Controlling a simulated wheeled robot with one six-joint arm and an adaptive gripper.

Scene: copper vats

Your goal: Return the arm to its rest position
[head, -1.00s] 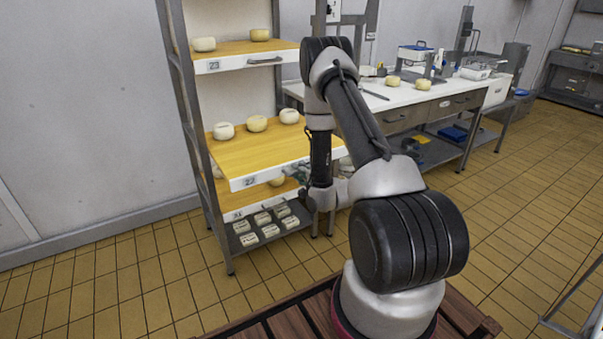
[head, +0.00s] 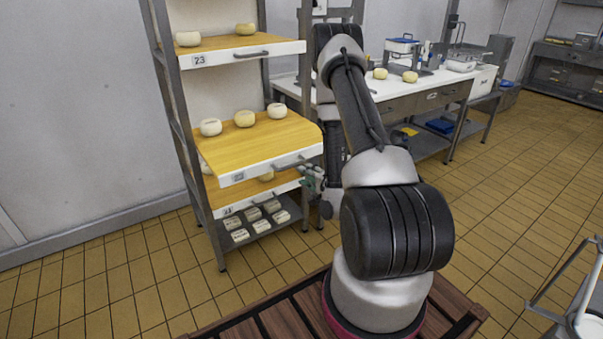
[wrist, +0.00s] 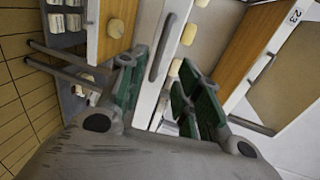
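My arm (head: 362,105) rises from my base, bends over and hangs down beside the shelf rack. My gripper (head: 312,178) is at the right front of the pulled-out shelf drawer 22 (head: 245,150), close to its handle (head: 290,163). My arm partly hides it. In the wrist view my gripper (wrist: 158,75) has its two green-padded fingers spread apart with nothing held between them. A grey bar handle (wrist: 162,47) on a white drawer front shows beyond the gap. I cannot tell how far the fingers are from it.
Round cheeses stand on drawer 22 and on shelf 23 (head: 225,48) above. White packets (head: 240,235) lie on the bottom shelf. A white worktable (head: 400,88) stands behind my arm. Tiled floor (head: 100,290) is open at left. A metal frame (head: 570,285) is at lower right.

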